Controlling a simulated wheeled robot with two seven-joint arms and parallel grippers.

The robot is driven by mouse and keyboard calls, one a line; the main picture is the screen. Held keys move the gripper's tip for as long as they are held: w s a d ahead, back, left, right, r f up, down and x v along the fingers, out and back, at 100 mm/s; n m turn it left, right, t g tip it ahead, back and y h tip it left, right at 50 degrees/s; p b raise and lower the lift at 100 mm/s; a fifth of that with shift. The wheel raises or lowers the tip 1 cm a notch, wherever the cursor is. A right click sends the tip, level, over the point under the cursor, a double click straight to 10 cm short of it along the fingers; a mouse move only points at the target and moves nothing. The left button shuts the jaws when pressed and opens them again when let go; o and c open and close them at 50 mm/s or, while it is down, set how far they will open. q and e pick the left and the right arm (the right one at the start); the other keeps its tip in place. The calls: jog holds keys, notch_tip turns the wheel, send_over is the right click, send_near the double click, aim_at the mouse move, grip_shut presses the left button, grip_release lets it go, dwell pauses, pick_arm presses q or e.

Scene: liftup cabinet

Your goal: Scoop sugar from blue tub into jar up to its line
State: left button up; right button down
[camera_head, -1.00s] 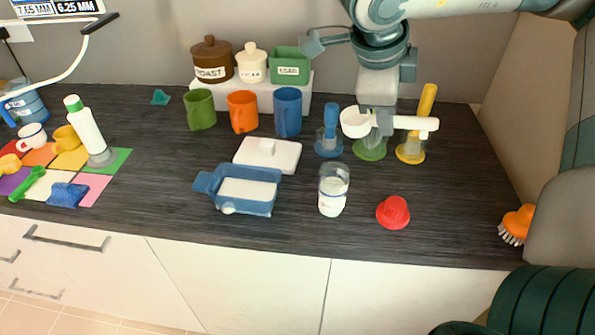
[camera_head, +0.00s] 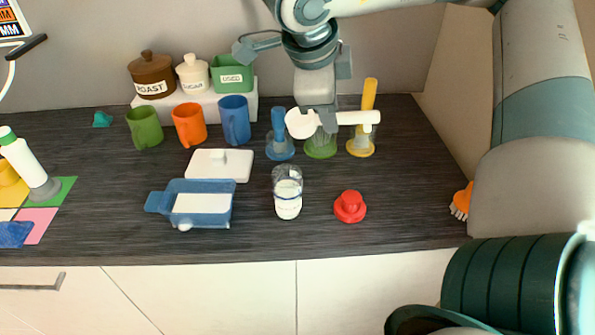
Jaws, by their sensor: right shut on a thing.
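My right gripper (camera_head: 327,122) points down at the back of the counter and is shut on the handle of a white scoop (camera_head: 299,123). The scoop is level, its bowl to the left and its handle end to the right, in front of the upright tool holders. I cannot tell what is in its bowl. The blue tub (camera_head: 225,216) stands open at the front with white sugar (camera_head: 201,203) in it. The clear jar (camera_head: 288,192) stands upright to its right, partly filled with white; its line is too small to make out. My left gripper is not in view.
A white lid (camera_head: 219,165) lies behind the tub; a red lid (camera_head: 350,207) lies right of the jar. Blue (camera_head: 280,149), green (camera_head: 320,147) and yellow (camera_head: 361,144) holders stand behind. Mugs (camera_head: 189,125) line the back. An orange brush (camera_head: 461,201) lies far right.

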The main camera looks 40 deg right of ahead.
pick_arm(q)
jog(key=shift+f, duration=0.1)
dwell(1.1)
